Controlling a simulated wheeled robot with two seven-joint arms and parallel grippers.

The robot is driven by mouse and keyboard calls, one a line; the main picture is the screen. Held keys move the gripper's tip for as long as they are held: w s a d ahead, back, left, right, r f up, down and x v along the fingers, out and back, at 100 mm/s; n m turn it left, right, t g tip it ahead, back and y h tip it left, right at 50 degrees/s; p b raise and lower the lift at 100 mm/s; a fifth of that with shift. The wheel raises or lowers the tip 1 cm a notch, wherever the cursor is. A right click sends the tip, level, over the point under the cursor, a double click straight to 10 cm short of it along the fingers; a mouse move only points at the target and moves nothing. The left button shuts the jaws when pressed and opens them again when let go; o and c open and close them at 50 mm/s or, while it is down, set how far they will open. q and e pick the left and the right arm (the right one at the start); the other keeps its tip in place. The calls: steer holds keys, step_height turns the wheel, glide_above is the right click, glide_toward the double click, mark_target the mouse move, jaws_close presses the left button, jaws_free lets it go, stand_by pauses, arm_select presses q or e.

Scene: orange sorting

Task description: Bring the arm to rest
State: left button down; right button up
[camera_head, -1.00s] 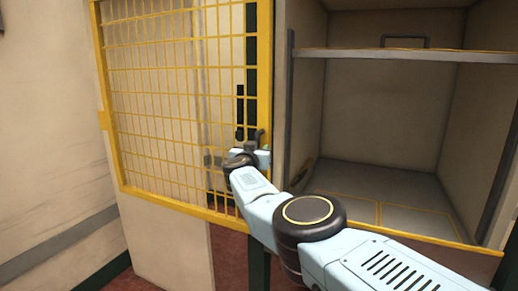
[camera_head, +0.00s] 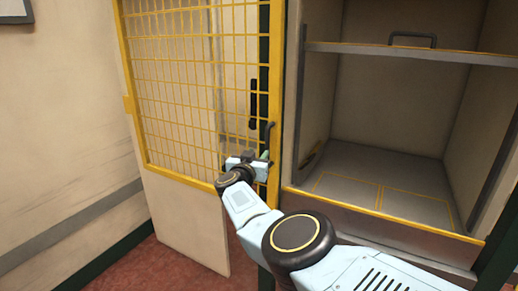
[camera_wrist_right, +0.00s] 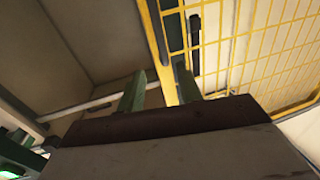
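My right arm reaches in from the lower right of the head view. Its gripper (camera_head: 262,159) is at the free edge of the yellow mesh door (camera_head: 135,103), just below the dark door handle (camera_head: 269,136). In the right wrist view the two green fingers (camera_wrist_right: 159,88) stand apart, with the yellow door frame (camera_wrist_right: 158,40) showing between and beyond them. Nothing is held between them. I cannot tell whether a finger touches the door. My left gripper is not in view.
The mesh door stands open to the left of a grey cabinet. Its upper shelf (camera_head: 400,53) and its empty lower compartment (camera_head: 385,170) lie right of the door. A beige wall (camera_head: 65,120) is at the left. Red floor (camera_head: 165,265) shows below.

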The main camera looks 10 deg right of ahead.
stand_by(0.3)
steer(key=s+d+f+n+y, duration=0.2)
steer(key=s+d+f, duration=0.15)
steer(key=f, duration=0.95)
steer(key=s+d+f+n+y, duration=0.2)
steer(key=s+f, duration=0.3)
steer(key=f, duration=0.7)
steer(key=s+f+n+g+y, duration=0.3)
steer(key=s+f+g+y, duration=0.1)
steer(key=s+f, duration=1.4)
steer(key=s+d+f+n+g+y, duration=0.1)
steer(key=s+f+g, duration=0.2)
steer(key=s+f, duration=0.55)
steer(key=s+f+g, duration=0.2)
steer(key=s+f, duration=0.4)
steer(key=s, duration=0.6)
steer(key=s+f+g, duration=0.2)
steer(key=s, duration=1)
steer(key=s+f+g, duration=0.3)
steer(key=s, duration=1)
steer(key=shift+s+d+n+y, duration=0.2)
steer(key=shift+s+n+y, duration=0.1)
steer(key=shift+n, duration=0.1)
steer(key=shift+s, duration=0.1)
